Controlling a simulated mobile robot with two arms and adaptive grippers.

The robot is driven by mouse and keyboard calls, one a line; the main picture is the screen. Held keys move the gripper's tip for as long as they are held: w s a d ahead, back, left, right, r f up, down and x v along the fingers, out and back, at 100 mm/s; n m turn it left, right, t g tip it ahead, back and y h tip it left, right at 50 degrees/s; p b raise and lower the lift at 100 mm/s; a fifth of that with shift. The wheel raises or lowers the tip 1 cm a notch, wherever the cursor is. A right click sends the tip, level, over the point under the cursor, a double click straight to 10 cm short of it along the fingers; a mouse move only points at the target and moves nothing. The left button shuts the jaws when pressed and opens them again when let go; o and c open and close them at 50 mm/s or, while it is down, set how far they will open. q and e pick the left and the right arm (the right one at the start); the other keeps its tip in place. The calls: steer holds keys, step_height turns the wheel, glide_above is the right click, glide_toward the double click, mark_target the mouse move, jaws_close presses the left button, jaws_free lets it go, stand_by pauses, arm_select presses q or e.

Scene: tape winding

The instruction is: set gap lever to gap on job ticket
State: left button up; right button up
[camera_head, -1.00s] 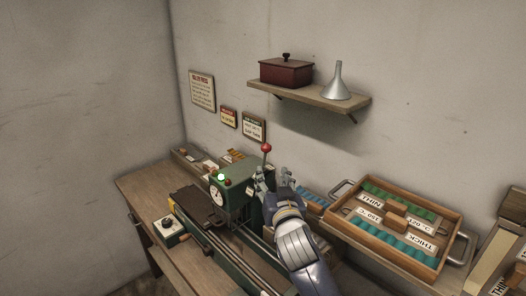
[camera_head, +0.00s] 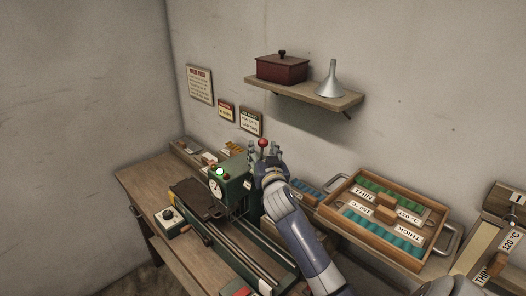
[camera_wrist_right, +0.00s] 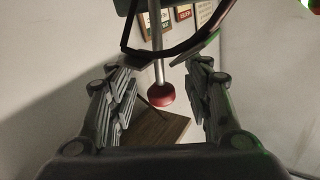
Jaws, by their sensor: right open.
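The gap lever's red knob (camera_head: 262,143) stands above the green machine (camera_head: 232,186) in the head view. In the right wrist view the red knob (camera_wrist_right: 161,95) and its metal rod show between my open fingers, apart from both. My right gripper (camera_head: 264,157) is open around or close beside the lever; the wrist view (camera_wrist_right: 160,100) shows nothing gripped. The machine has a lit green lamp (camera_head: 220,171) and a white dial (camera_head: 214,187). I cannot make out a job ticket's text. My left gripper is not in view.
A wooden tray (camera_head: 352,222) with teal pieces and THIN and THICK labels lies to the right. A shelf (camera_head: 300,94) with a dark red box (camera_head: 282,68) and a funnel (camera_head: 331,80) hangs above. Signs (camera_head: 199,85) are on the wall. A small control box (camera_head: 171,220) is at the front left.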

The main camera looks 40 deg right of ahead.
jaws_close()
steer(key=shift+a+f+b, duration=0.2)
steer(key=shift+a+b, duration=0.05)
steer(key=shift+b, duration=0.35)
arm_select(q)
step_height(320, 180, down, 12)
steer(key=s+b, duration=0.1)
steer(key=b, duration=1)
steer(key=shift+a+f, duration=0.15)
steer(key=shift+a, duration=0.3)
arm_select(e)
steer(key=shift+s+a+f+n+t, duration=0.1)
steer(key=shift+a+f+n+t, duration=0.1)
steer(key=shift+a+n+t, duration=0.7)
steer(key=shift+s+a+f+n+t, duration=0.15)
steer(key=shift+a+n+t, duration=0.35)
steer(key=shift+a+n, duration=0.7)
steer(key=shift+a+f+n+t, duration=0.2)
steer(key=shift+a+n+t, duration=0.5)
steer(key=shift+n, duration=0.7)
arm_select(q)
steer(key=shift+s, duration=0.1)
arm_select(e)
jaws_free()
